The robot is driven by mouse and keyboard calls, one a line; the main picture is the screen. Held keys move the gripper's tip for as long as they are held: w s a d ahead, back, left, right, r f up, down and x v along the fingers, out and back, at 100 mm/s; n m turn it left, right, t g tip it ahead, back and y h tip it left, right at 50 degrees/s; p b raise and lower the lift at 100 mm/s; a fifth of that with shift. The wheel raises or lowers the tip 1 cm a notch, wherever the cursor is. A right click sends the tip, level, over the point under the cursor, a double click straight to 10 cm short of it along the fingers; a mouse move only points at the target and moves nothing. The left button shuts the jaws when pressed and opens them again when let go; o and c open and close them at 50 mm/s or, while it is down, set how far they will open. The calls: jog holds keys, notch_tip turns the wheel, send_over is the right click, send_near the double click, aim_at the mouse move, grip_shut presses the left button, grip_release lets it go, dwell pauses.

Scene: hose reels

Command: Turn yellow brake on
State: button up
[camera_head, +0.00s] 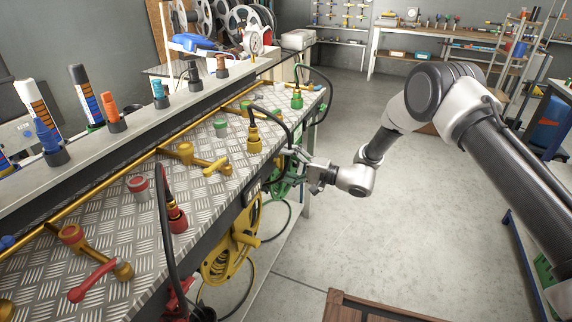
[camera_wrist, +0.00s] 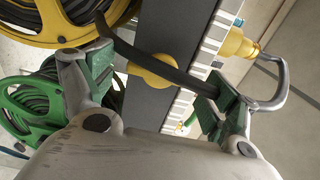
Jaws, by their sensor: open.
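A yellow lever handle (camera_head: 217,166) lies on the patterned metal bench top, beside a yellow pipe fitting (camera_head: 185,152). A yellow hose reel (camera_head: 228,258) hangs below the bench's front edge. It also shows at the upper left of the wrist view (camera_wrist: 62,38). I cannot tell which yellow part is the brake. My gripper (camera_head: 308,170) is at the front edge, right of the yellow lever and near the green reel (camera_head: 283,180). In the wrist view my gripper (camera_wrist: 156,80) is open; a round yellow knob (camera_wrist: 152,69) on the dark edge and a black hose show between its green-padded fingers.
A red lever (camera_head: 92,280) and a red hose connector (camera_head: 176,215) are nearer on the bench. Black hoses loop over the front edge close to my gripper. A wooden crate (camera_head: 370,308) stands at the bottom. The grey floor (camera_head: 400,220) to the right is mostly clear.

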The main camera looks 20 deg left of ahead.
jog(key=shift+a, duration=0.25)
jog(key=c, duration=1)
jog(key=shift+c, duration=0.2)
jog(key=shift+m, duration=9)
jog(key=shift+f, duration=0.1)
